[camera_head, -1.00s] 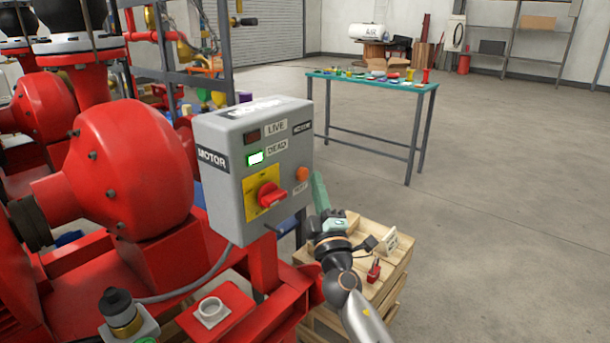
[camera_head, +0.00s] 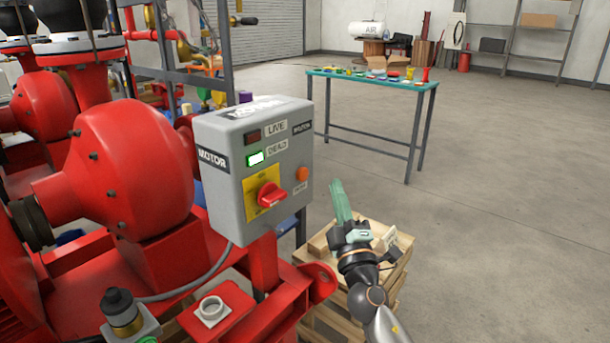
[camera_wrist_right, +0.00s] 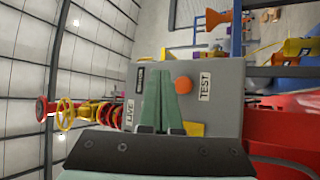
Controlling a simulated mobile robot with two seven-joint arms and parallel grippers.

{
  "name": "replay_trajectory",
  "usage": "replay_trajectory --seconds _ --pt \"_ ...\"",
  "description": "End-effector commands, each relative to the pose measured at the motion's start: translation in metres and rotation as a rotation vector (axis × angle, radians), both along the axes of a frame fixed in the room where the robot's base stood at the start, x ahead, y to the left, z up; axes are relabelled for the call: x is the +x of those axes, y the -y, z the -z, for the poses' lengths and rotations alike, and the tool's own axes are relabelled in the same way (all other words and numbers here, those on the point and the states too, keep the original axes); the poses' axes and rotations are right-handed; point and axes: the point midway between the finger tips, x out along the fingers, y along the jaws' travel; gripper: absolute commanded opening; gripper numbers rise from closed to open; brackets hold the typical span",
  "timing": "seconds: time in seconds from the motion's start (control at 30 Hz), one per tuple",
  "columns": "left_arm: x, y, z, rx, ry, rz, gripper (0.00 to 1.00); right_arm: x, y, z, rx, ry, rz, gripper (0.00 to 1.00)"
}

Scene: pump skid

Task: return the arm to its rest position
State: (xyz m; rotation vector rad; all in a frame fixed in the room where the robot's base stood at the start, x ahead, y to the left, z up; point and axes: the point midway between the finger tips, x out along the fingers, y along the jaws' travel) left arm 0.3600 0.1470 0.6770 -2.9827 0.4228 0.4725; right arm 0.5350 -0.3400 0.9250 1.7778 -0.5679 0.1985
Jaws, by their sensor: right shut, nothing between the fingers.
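My right gripper (camera_head: 340,190) is raised just right of the grey motor control box (camera_head: 225,185), above the wooden crate (camera_head: 325,317). Its green fingers are shut together with nothing between them and point upward in the head view. They stand apart from the box there. In the right wrist view the fingers (camera_wrist_right: 158,105) overlap the box's face, near its orange button (camera_wrist_right: 184,84). The box's red rotary handle (camera_head: 272,195) sits on a yellow plate, and its green DEAD lamp (camera_head: 255,158) is lit. My left gripper is not in view.
The crate top holds a pale tag (camera_head: 385,240) close to my right wrist. Red pump casings (camera_head: 130,175) and a red frame stand left of and below the box. A teal-topped bench (camera_head: 400,83) with small items stands behind. Open floor (camera_head: 500,200) lies to the right.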

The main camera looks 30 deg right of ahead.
Motion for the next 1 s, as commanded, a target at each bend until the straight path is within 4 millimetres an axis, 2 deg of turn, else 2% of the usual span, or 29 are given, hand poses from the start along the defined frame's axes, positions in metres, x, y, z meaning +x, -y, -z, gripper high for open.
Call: replay_trajectory --seconds 0.67,0.77,0.87,1.0 --pt "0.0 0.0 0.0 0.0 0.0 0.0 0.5 0.0 -0.002 0.004 0.01 -0.007 -0.009 0.0" --pt "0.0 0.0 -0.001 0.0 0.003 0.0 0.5 -0.004 -0.012 0.023 0.065 -0.042 -0.057 0.0" --pt "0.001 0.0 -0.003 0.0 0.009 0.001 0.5 -0.014 -0.032 0.061 0.188 -0.114 -0.152 0.0" --pt "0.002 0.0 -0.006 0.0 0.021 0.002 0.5 -0.045 -0.075 0.126 0.445 -0.257 -0.313 0.0"
